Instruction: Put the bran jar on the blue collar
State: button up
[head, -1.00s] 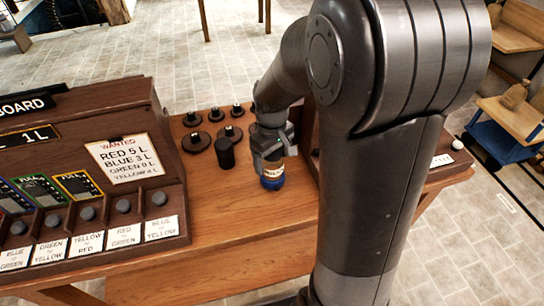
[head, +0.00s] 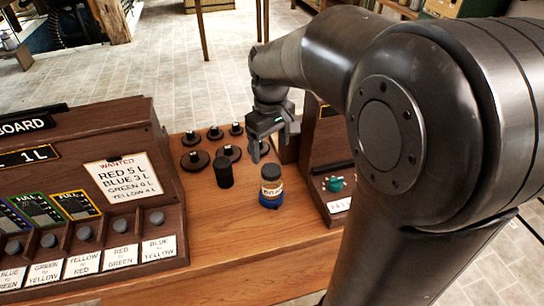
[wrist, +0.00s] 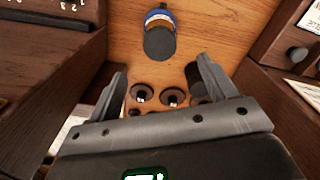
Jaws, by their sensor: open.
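The bran jar (head: 271,175) is a small tan jar with a pale label and a dark lid. It stands upright on the blue collar (head: 271,201) on the wooden bench, and the collar shows around its foot. The wrist view shows the jar's dark lid (wrist: 159,43) and part of the blue collar (wrist: 158,15) beyond the fingertips. My gripper (head: 270,144) is open and empty, behind and above the jar, apart from it. Its two spread fingers (wrist: 161,72) also show in the wrist view.
A black cylinder (head: 224,169) stands left of the jar. Several dark round knobbed pieces (head: 195,160) sit behind it. A sloped board with buttons and a "WANTED" card (head: 122,177) is at left. A wooden box with a teal knob (head: 335,184) is at right. The bench front is clear.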

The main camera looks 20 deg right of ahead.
jog(key=shift+s+r, duration=0.2)
jog(key=shift+r, duration=0.15)
jog(key=s+r+m+t, duration=0.4)
jog(key=s+m+t, duration=0.1)
jog(key=s, duration=1.1)
jog(key=shift+s+r+t, duration=0.15)
jog(key=shift+t, duration=0.15)
